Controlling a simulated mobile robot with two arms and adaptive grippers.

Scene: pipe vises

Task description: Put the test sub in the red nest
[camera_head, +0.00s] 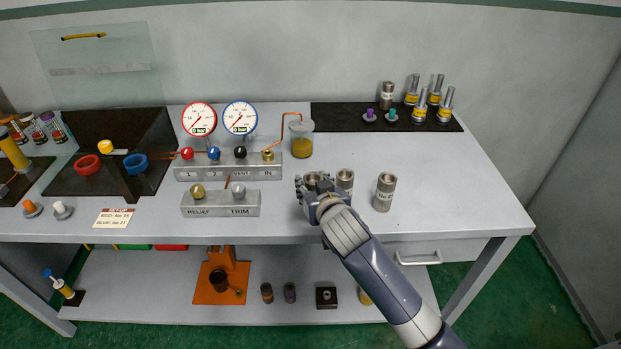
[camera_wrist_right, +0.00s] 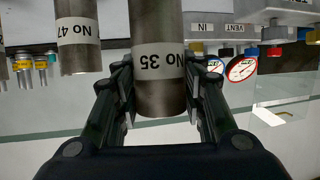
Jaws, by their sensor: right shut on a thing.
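My right gripper (camera_head: 313,188) is at the front middle of the bench top. It is shut on a grey metal cylinder (camera_head: 312,177), a sub whose white band reads "No 35" in the right wrist view (camera_wrist_right: 158,65). The fingers are on either side of it, and I cannot tell whether it is clear of the bench. Two similar cylinders stand to its right, a near one (camera_head: 345,180) and a farther one (camera_head: 384,192). The red nest, a red ring (camera_head: 87,165), is on the dark mat at the left and looks empty. My left gripper is out of view.
Between gripper and red ring stand a valve block (camera_head: 221,203), a gauge manifold (camera_head: 228,172) and a dark upright post (camera_head: 124,178). A blue ring (camera_head: 136,164) sits right of the post. A beaker (camera_head: 302,137) stands behind the gripper.

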